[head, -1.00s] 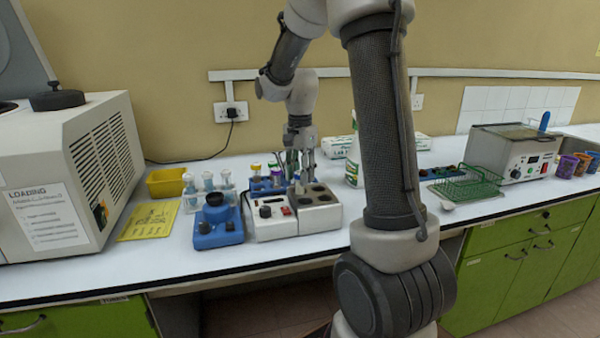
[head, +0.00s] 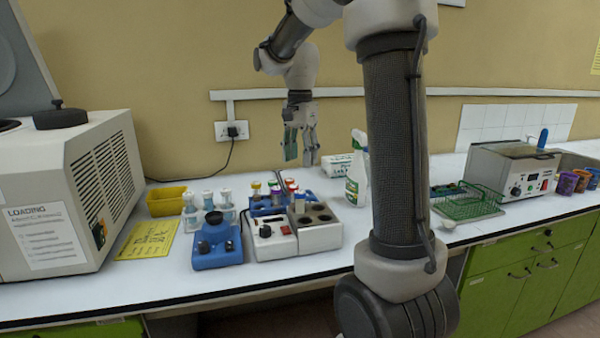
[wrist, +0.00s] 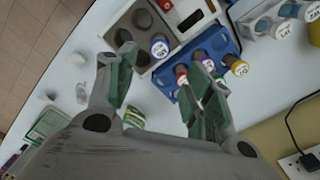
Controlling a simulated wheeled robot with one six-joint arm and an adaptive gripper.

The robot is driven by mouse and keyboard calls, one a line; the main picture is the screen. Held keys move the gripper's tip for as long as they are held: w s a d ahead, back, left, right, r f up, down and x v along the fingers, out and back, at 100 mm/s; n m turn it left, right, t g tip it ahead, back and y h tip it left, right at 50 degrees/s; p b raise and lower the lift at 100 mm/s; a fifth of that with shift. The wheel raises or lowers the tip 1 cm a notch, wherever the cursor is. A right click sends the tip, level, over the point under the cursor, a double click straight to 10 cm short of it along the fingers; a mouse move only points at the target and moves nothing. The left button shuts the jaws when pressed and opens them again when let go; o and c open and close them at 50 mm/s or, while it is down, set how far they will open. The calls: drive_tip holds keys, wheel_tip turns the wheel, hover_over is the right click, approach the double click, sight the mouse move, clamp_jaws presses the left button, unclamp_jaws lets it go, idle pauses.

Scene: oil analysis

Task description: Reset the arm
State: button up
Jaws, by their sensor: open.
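My gripper (head: 301,157) hangs fingers down above the back of the bench, raised clear of the tube rack and the grey block. Its green-padded fingers are apart with nothing between them, as the wrist view (wrist: 163,65) also shows. Below it, a grey heating block (head: 318,237) has a tube (head: 300,203) standing in one of its wells; the other visible wells look empty. Behind the block is a blue rack (head: 262,208) with several capped tubes. In the wrist view the block's tube (wrist: 159,47) and the rack (wrist: 205,45) lie past the fingertips.
A blue mixer (head: 217,245), a yellow tray (head: 165,201) and a large beige machine (head: 60,200) stand to the left. A spray bottle (head: 356,180) stands right of my gripper. A green wire rack (head: 468,205) and a water bath (head: 512,172) are further right.

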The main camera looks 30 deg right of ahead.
drive_tip(key=shift+r, duration=0.5)
drive_tip(key=s+a+f+n+t, duration=0.1)
drive_tip(key=s+a+n+t, duration=0.1)
drive_tip(key=s+n, duration=0.5)
drive_tip(key=s+a+n+t, duration=0.2)
drive_tip(key=s+n, duration=0.5)
drive_tip(key=s, duration=0.9)
drive_tip(key=shift+s+a+f, duration=0.35)
drive_tip(key=shift+a, duration=0.25)
drive_tip(key=shift+f, duration=0.1)
idle(0.8)
